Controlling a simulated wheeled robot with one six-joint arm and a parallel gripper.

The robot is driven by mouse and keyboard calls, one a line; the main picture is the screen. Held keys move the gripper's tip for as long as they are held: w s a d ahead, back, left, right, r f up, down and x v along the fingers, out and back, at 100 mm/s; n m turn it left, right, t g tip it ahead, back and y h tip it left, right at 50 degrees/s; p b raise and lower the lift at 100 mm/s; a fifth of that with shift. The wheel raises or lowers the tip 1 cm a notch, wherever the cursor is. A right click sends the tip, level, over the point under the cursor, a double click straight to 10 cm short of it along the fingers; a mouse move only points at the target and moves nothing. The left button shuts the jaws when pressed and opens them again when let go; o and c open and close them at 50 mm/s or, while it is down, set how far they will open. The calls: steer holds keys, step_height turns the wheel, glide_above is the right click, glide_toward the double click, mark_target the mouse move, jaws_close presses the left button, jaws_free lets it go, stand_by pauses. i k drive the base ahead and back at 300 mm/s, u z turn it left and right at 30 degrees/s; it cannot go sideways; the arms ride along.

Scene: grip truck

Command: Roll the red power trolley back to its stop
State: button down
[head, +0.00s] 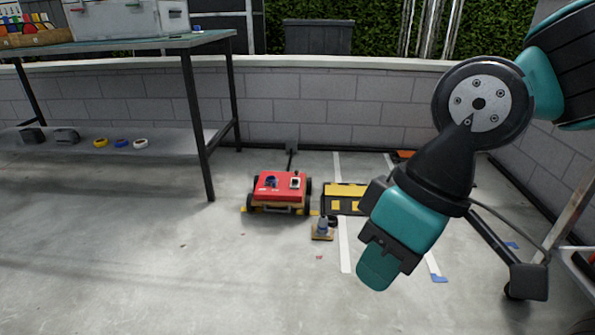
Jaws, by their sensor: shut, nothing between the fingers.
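The red power trolley (280,184) stands on the concrete floor near the middle, on dark wheels. It has small items on its top, and a thin dark handle (291,158) rises behind it toward the wall.
A black and yellow case (344,198) stands right of the trolley, partly behind my arm. A small wooden block with a grey fitting (322,229) sits in front. A workbench (140,43) stands at the left, a block wall (300,115) behind. The front-left floor is clear.

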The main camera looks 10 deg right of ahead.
mark_target(289, 195)
steer(key=z, duration=0.55)
steer(key=i, duration=0.8)
steer(key=z, duration=0.7)
steer(key=i, duration=1)
steer(key=u, duration=0.55)
steer(key=i, duration=0.9)
steer(key=u, duration=0.95)
steer(key=i, duration=0.3)
steer(key=u, duration=0.25)
